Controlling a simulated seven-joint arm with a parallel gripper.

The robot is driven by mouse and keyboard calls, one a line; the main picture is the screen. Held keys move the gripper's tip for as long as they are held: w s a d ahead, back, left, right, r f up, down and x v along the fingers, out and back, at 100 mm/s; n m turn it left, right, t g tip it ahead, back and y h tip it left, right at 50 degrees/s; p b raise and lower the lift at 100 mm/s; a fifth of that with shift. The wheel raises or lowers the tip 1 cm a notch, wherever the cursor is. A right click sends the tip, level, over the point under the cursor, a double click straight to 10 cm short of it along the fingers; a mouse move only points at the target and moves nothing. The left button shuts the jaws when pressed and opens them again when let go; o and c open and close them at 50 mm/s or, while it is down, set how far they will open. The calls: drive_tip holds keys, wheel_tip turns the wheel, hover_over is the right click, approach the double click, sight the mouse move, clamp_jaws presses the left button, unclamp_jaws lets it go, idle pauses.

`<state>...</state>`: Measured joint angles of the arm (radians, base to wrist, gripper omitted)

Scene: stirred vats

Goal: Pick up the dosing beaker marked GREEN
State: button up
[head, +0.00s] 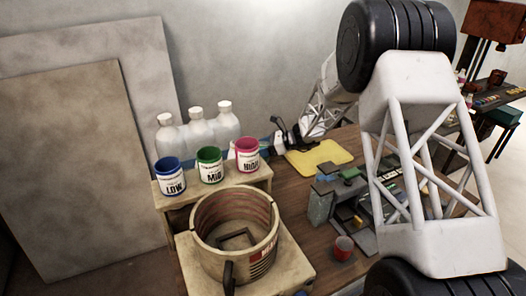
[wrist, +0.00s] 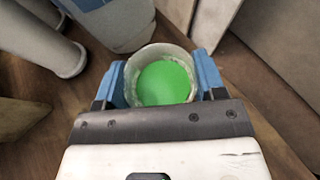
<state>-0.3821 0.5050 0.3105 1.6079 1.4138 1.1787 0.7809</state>
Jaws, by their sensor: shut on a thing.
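In the wrist view, a whitish round beaker (wrist: 163,82) with bright green contents sits between the blue fingers of my gripper (wrist: 161,68). The fingers are shut on its two sides. The beaker looks upright, and I cannot read any marking on it from above. Brown wood shows below it; I cannot tell whether it touches that surface. In the head view my gripper (head: 281,137) is at the back of the table, to the right of the bottles, partly hidden. The held beaker cannot be made out there.
Three pale bottles (head: 197,128) stand close to the gripper's left. In front, a low shelf (head: 213,188) holds cans marked LOW (head: 172,178), MID (head: 210,166) and HIGH (head: 247,156). A vat (head: 264,254) stands nearer.

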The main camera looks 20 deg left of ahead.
wheel_tip(320, 180, up, 10)
idle(0.6)
drive_tip(key=shift+d+f, duration=0.1)
idle(0.4)
